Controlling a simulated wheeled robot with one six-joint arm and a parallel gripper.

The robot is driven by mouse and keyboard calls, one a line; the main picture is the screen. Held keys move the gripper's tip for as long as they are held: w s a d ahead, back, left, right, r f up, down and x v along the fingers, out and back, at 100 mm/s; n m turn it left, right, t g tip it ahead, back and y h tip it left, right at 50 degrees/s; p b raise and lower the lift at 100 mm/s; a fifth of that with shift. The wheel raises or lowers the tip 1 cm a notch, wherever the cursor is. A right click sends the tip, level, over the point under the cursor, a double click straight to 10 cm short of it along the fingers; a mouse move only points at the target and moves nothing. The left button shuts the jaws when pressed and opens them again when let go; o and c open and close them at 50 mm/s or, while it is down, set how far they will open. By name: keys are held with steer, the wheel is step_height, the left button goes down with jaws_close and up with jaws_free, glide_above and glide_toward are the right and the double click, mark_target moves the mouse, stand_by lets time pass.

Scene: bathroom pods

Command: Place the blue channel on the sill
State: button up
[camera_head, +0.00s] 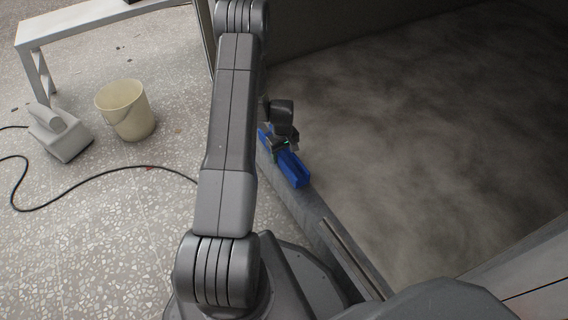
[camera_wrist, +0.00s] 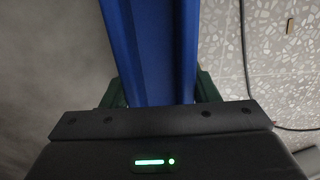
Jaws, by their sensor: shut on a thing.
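The blue channel (camera_head: 296,171) is a long open trough, lined up along the grey sill (camera_head: 304,206) at the pod's edge. My gripper (camera_head: 279,146) is shut on the channel, with parts of the channel showing on both sides of it. In the wrist view the channel (camera_wrist: 150,45) runs away from the gripper (camera_wrist: 155,92) between its two dark green fingers. The channel appears over the sill or on it; I cannot tell whether it touches.
The grey pod floor (camera_head: 410,130) right of the sill is bare. On the speckled floor at left stand a cream bucket (camera_head: 128,112), a grey-white device (camera_head: 60,133) with a black cable (camera_head: 100,175), and a white bench (camera_head: 85,22). A metal rail (camera_head: 350,258) lies near my base.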

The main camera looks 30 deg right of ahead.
steer(key=shift+f+b, duration=0.5)
steer(key=shift+f, duration=1.15)
steer(key=shift+f, duration=0.2)
steer(key=o, duration=1)
step_height(320, 180, up, 12)
steer(key=p, duration=0.4)
steer(key=shift+r, duration=0.2)
